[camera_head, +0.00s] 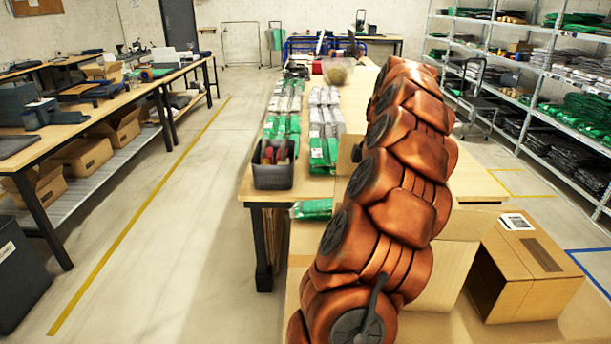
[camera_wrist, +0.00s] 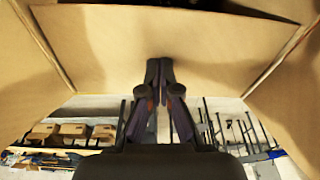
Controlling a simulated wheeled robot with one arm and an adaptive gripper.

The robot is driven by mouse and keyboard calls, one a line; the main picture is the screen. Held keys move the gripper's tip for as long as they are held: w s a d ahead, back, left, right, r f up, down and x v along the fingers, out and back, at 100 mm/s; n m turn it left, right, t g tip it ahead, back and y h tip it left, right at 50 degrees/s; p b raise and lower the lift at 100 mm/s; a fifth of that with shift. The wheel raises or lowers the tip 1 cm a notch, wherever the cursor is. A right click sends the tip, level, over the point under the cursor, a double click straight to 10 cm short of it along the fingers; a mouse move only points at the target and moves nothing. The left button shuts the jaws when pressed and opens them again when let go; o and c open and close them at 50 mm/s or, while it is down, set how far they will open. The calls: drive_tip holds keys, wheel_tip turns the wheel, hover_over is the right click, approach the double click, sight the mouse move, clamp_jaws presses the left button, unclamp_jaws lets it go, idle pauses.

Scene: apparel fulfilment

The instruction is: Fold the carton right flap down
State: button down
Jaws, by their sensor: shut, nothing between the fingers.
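An open cardboard carton (camera_head: 450,265) stands behind and beside my orange arm in the head view. Much of it is hidden by the arm, so I cannot tell its right flap apart there. In the wrist view a broad tan cardboard panel (camera_wrist: 220,45) spans the top, with a dark gap above it. Slanted cardboard pieces show at the left (camera_wrist: 35,95) and right (camera_wrist: 290,95). My gripper (camera_wrist: 160,66) is shut and empty, its tips over the lower part of the panel. I cannot tell whether they touch it. The gripper is hidden in the head view.
A smaller labelled carton (camera_head: 535,265) stands at the right. A packing table (camera_head: 265,190) with bagged green and grey garments and a dark bin (camera_head: 273,165) lies beyond. Shelves (camera_head: 540,70) line the right. The floor aisle (camera_head: 165,240) at left is clear.

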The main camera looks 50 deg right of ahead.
drive_tip(key=shift+r, duration=0.1)
wheel_tip(320, 180, up, 9)
drive_tip(key=p, duration=0.4)
drive_tip(key=shift+p, duration=0.35)
drive_tip(key=w+a+r, duration=0.1)
drive_tip(key=w+a, duration=0.3)
drive_tip(key=a, duration=0.4)
drive_tip(key=w+a, duration=0.4)
drive_tip(key=a, duration=0.3)
drive_tip(key=a+f+m+g, duration=0.1)
drive_tip(key=a+g, duration=0.1)
drive_tip(key=a, duration=1.3)
drive_tip(key=s+a+f+m, duration=0.3)
drive_tip(key=s+a+f, duration=0.2)
drive_tip(key=s+a, duration=0.5)
drive_tip(key=s+a+f+m+g+h, duration=0.1)
drive_tip(key=s+a+f+m, duration=0.2)
drive_tip(key=s+a+f, duration=0.3)
drive_tip(key=s, duration=0.3)
drive_tip(key=shift+a+f+m+g, duration=0.2)
drive_tip(key=shift+a+m+g, duration=0.1)
drive_tip(key=shift+m, duration=0.1)
